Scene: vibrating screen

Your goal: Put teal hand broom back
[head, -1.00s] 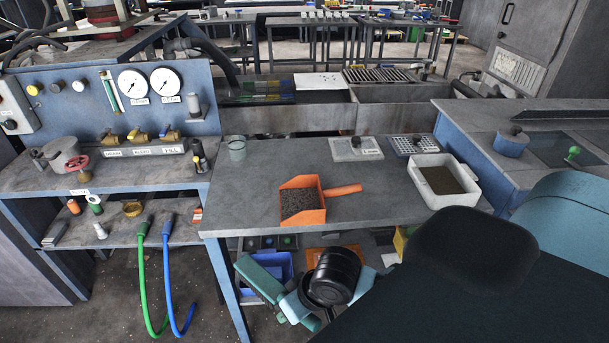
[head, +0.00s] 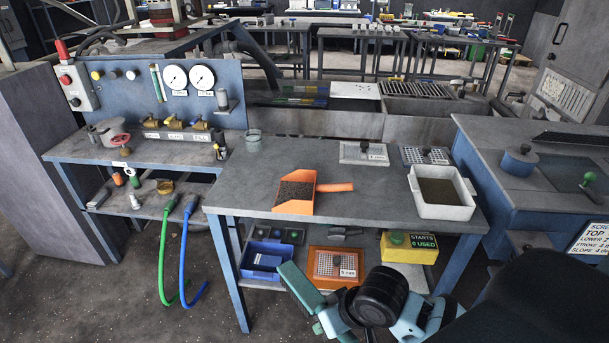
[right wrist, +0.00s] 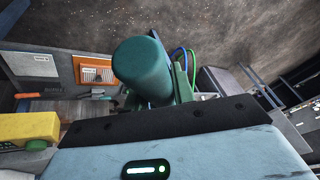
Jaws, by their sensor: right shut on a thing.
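The teal hand broom (head: 300,288) shows as a long teal block at the bottom middle of the head view, tilted down to the right. My right gripper (head: 328,314) is shut on it, in front of the workbench's lower shelf. My black wrist covers part of the hold. In the right wrist view the broom's rounded teal end (right wrist: 143,68) stands out beyond the gripper, whose fingertips are hidden there. My left gripper is not in view.
The workbench (head: 240,185) carries an orange scoop (head: 296,192) of dark grains and a white tray (head: 443,208). The lower shelf holds a blue bin (head: 264,258), an orange tray (head: 334,256) and a yellow box (head: 408,248). Green and blue hoses hang at left.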

